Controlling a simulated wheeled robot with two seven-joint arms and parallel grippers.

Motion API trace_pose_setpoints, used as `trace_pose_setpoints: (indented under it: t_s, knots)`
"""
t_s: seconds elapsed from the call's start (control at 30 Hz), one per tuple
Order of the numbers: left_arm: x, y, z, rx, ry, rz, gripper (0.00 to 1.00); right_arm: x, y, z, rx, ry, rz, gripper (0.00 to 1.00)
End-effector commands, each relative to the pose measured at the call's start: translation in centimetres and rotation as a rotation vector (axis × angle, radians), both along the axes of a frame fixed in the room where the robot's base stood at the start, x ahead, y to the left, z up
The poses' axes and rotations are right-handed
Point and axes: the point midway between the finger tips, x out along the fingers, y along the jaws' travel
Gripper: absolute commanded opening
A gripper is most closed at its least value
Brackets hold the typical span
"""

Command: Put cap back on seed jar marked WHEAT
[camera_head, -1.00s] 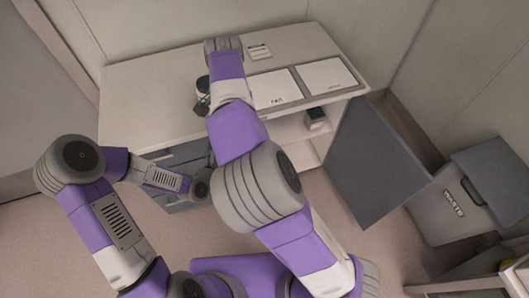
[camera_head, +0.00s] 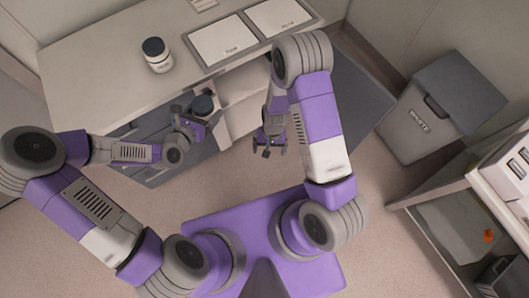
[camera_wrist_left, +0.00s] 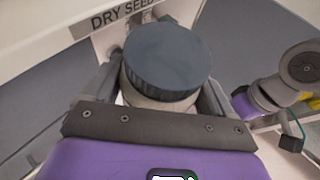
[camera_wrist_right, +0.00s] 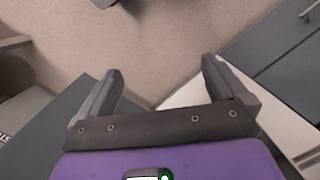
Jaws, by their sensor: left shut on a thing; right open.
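A white jar (camera_head: 158,61) with a dark cap (camera_head: 153,46) on it stands upright on the counter. The lettering on its label is too small to read. My left gripper (camera_head: 192,118) is shut on a second jar with a dark blue cap (camera_head: 202,104), in front of the counter. In the left wrist view this cap (camera_wrist_left: 166,58) sits over the pale jar body (camera_wrist_left: 158,103) between the fingers; no label shows on it. My right gripper (camera_head: 268,143) is open and empty, low in front of the counter; its fingers (camera_wrist_right: 157,88) are apart in the right wrist view.
Two white panels, one of them (camera_head: 222,40), lie in a grey tray on the counter (camera_head: 95,70). A cabinet under it has an open dark door (camera_head: 350,95). A grey waste bin (camera_head: 420,115) and a shelf (camera_head: 420,215) stand to the right. A "DRY SEED" sign (camera_wrist_left: 118,17) is close to my left gripper.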

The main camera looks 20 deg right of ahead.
Motion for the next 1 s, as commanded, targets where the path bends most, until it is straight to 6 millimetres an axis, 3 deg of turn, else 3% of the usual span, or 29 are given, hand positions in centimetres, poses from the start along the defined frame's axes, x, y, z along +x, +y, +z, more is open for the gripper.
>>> trace_pose_setpoints:
  t_s: [0.03,0.1,0.33,0.53,1.0]
  knots:
    - [0.0,0.0,0.0,0.0,-0.001,0.0,0.0,-1.8,0.2,-0.8,0.035,-0.003,0.012,0.99]
    - [0.0,0.0,0.0,0.0,-0.001,0.0,0.0,-3.6,0.9,-1.4,0.082,-0.027,0.038,0.99]
    - [0.0,0.0,0.1,0.0,-0.001,0.0,0.0,-7.2,3.4,-1.2,0.21,-0.129,0.093,0.99]
    - [0.0,0.0,0.0,0.0,-0.001,0.0,0.0,-7.9,4.5,-0.5,0.257,-0.183,0.107,0.99]
    - [0.2,0.3,0.2,-0.005,-0.002,0.023,0.0,-8.0,4.6,-0.5,0.26,-0.189,0.109,0.99]
